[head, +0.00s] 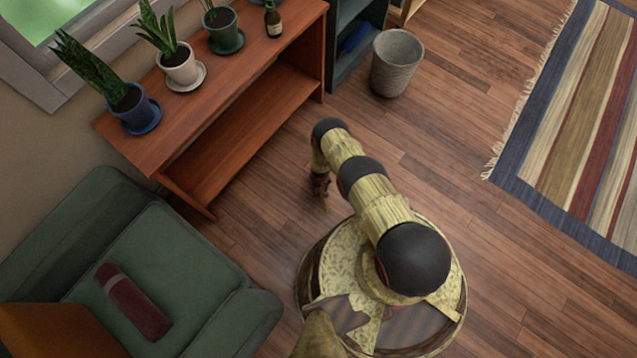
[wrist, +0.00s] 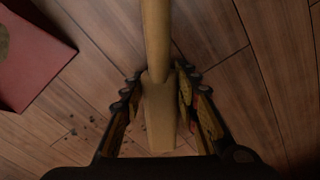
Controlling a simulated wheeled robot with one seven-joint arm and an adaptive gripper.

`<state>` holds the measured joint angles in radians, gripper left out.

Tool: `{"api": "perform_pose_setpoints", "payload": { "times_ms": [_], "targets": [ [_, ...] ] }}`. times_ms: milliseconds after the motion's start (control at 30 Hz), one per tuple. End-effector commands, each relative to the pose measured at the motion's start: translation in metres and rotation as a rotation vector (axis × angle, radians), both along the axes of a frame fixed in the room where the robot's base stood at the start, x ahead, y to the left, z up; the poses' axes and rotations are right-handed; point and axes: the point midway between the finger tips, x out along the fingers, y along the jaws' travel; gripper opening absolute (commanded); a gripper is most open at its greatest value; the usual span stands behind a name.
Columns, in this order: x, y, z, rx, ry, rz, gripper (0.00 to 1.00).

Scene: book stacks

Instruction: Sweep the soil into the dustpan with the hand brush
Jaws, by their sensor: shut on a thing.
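My gripper (wrist: 160,80) is shut on the pale wooden hand brush (wrist: 156,35), with a finger on each side of its wood. The brush runs from the top of the wrist view down between the fingers; no bristles show. Small dark soil crumbs (wrist: 86,125) lie scattered on the floor to the left of the fingers. A red flat thing (wrist: 32,62), perhaps the dustpan, is cut off at the upper left, with a dark round patch at its edge. In the head view my gripper (head: 321,188) is low over the floor; soil and red thing cannot be made out there.
A wooden shelf bench (head: 240,105) with potted plants (head: 178,65) stands behind my gripper. A green armchair (head: 165,255) is at lower left. A grey bin (head: 397,65) stands at the back, and a striped rug (head: 580,130) lies right.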

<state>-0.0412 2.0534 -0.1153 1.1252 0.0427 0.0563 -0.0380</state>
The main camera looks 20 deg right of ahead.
Motion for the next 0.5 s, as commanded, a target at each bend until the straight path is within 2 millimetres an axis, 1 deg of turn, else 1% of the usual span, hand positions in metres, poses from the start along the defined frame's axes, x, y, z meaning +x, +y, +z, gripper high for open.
{"api": "perform_pose_setpoints", "payload": {
  "times_ms": [300,500],
  "targets": [
    [0.016,0.009,0.001,0.000,-0.007,0.000,0.00],
    [0.014,0.014,0.001,0.000,-0.004,0.000,0.00]
  ]
}}
